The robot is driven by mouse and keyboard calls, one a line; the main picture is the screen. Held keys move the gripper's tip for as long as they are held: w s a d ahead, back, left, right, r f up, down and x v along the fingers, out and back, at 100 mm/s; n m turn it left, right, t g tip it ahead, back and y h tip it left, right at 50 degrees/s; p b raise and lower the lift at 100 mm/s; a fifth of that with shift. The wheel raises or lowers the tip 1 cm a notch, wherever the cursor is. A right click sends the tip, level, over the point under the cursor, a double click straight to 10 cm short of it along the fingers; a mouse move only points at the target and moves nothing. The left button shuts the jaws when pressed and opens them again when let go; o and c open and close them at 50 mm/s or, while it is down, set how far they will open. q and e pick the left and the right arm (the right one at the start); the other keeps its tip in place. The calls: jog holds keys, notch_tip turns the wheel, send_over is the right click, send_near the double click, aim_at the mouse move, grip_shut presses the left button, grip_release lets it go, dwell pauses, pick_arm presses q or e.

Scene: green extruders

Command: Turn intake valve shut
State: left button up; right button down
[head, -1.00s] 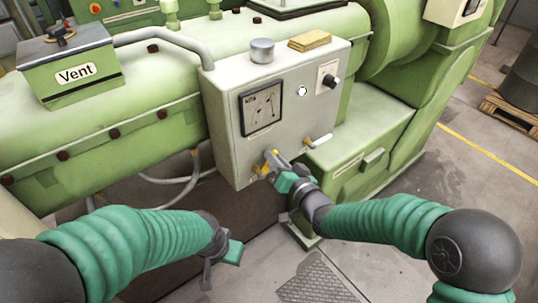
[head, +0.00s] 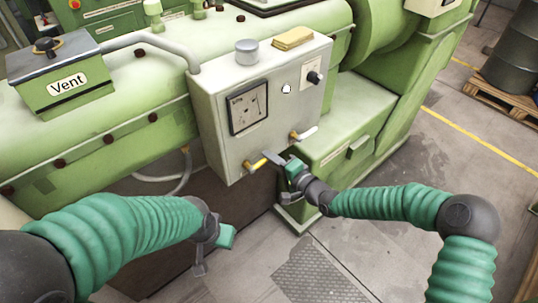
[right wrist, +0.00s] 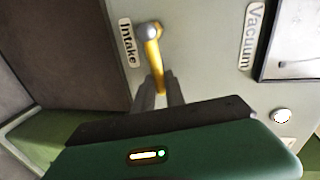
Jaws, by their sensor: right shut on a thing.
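The intake valve's yellow handle (head: 257,164) is on the lower front of the grey control box. In the right wrist view, the handle (right wrist: 156,65) runs from its round grey hub down between my right gripper's fingers, beside the "Intake" label (right wrist: 128,42). My right gripper (head: 277,160) is shut on the handle's free end, to the right of the hub; its fingers (right wrist: 161,97) hide the tip. My left gripper (head: 203,258) hangs in free space below and left of the box, away from the valve; its jaw opening cannot be made out.
The grey box (head: 213,132) carries a gauge (head: 248,107), a black knob (head: 314,78) and a second yellow-and-white handle (head: 304,133) close to my right gripper. The green machine (head: 120,100) extends behind and left, with a "Vent" box (head: 66,84). The floor in front is open.

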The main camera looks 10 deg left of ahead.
jog(key=shift+w+d+f+m, duration=0.1)
jog(key=shift+d+f+m, duration=0.1)
jog(key=shift+f+m, duration=0.3)
jog(key=shift+f, duration=0.1)
jog(key=c, duration=1.4)
grip_release()
jog(key=shift+d, duration=0.15)
jog(key=shift+r, duration=0.2)
jog(key=v, duration=1.6)
jog(key=shift+d, duration=0.5)
